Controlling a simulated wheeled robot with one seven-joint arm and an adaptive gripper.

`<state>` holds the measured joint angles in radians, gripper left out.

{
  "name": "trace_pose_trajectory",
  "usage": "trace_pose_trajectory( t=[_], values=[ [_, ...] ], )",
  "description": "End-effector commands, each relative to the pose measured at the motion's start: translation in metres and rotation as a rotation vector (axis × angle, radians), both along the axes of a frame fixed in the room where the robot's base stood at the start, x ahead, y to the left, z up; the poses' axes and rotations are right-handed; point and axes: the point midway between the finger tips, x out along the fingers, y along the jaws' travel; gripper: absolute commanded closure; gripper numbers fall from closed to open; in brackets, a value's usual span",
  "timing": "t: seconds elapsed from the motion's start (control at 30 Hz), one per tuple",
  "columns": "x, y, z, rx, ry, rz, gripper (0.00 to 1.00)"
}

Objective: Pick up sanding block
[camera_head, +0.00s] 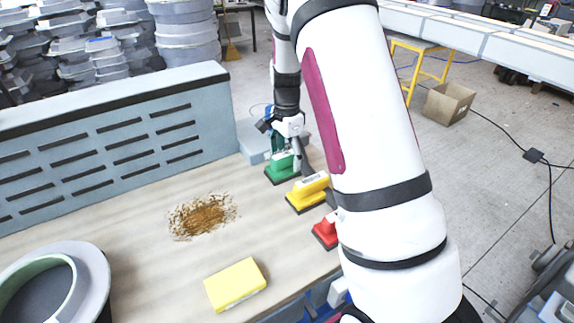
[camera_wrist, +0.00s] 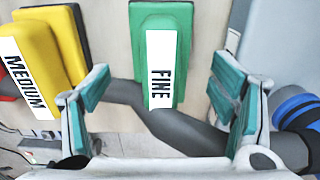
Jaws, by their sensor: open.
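Several sanding blocks stand along the right edge of the workbench (camera_head: 150,245). The green block (camera_head: 281,170) is farthest back, the yellow one (camera_head: 308,194) is in the middle and the red one (camera_head: 325,232) is nearest. In the wrist view the green block (camera_wrist: 152,20) bears a "FINE" label, and the yellow block (camera_wrist: 75,45) bears "MEDIUM". My gripper (camera_wrist: 161,78) is open, its teal-padded fingers apart on either side of the green block's handle. My arm partly hides the blocks in the head view.
A yellow slab (camera_head: 236,284) lies at the bench's front. Brown dust (camera_head: 202,215) is spread mid-bench. A round grey mould (camera_head: 92,275) stands front left. A slotted blue-grey panel (camera_head: 120,140) closes the back. The bench between dust and blocks is clear.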

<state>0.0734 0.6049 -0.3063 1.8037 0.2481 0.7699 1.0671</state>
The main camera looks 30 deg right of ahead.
Motion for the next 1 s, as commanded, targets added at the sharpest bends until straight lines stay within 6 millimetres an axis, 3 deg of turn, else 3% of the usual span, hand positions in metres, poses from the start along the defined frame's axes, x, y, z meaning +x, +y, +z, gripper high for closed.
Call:
trace_pose_trajectory(
  t=[0.2, 0.53, 0.8, 1.0],
  values=[
    [0.0, -0.001, -0.031, 0.002, 0.003, -0.001, 0.22],
    [0.001, 0.0, -0.038, 0.001, 0.0, 0.0, 0.22],
    [0.001, 0.0, -0.038, 0.001, 0.0, 0.0, 0.78],
    [0.001, 0.0, -0.038, 0.001, 0.0, 0.0, 0.78]
  ],
)
